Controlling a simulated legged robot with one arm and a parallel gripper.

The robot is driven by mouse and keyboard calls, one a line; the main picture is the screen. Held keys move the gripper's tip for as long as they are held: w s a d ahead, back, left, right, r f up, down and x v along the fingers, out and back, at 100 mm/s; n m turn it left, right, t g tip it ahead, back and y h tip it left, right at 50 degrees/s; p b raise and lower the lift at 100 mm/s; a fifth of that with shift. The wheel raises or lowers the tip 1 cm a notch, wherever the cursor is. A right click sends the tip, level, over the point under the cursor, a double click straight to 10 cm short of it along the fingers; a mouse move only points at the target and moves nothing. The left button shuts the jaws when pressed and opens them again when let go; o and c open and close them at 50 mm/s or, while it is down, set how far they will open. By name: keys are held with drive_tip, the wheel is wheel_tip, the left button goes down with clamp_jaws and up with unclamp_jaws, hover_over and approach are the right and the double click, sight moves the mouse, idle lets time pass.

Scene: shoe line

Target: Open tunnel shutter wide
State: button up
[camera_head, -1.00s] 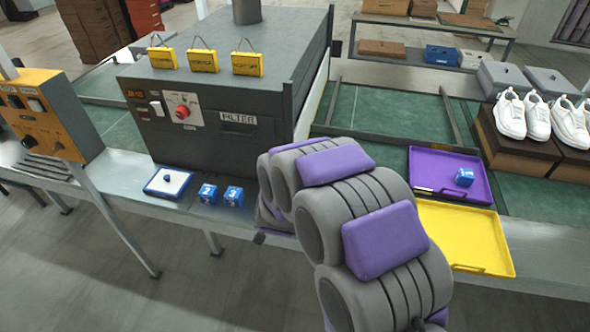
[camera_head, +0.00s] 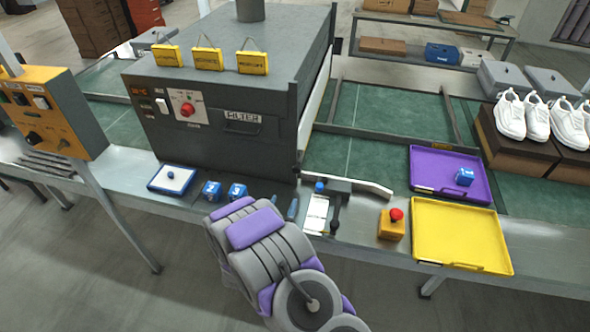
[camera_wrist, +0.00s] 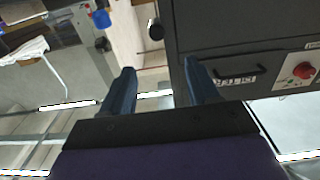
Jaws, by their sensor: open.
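The tunnel is a dark grey box (camera_head: 225,85) with a FILTER label and a red knob on its front. A pale strip (camera_head: 316,100) shows along its right end; I cannot tell how far the shutter is open. My gripper (camera_head: 284,205) is low in front of the tunnel's front right corner, open, with nothing seen between its fingers. In the wrist view, the fingers (camera_wrist: 158,70) are apart, with the upside-down tunnel front (camera_wrist: 225,45) at right. A round black knob (camera_wrist: 156,31) shows beyond the fingertips, near the tunnel's edge; its mount is unclear.
A dark lever fixture (camera_head: 337,208) and a red-topped yellow button box (camera_head: 391,224) stand right of my gripper. Blue numbered blocks (camera_head: 237,191) and a small blue-white tray (camera_head: 153,186) lie left. Purple (camera_head: 430,163) and yellow trays (camera_head: 450,225) are farther right.

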sight(296, 171)
drive_tip(key=b+x, duration=0.3)
drive_tip(key=x, duration=1.2)
drive_tip(key=shift+w+d+f, duration=0.15)
drive_tip(key=shift+w+d, duration=0.1)
drive_tip(key=shift+d, duration=0.05)
drive_tip(key=shift+w+d+b, duration=0.25)
drive_tip(key=shift+w+b, duration=0.05)
drive_tip(key=shift+w, duration=0.35)
clamp_jaws()
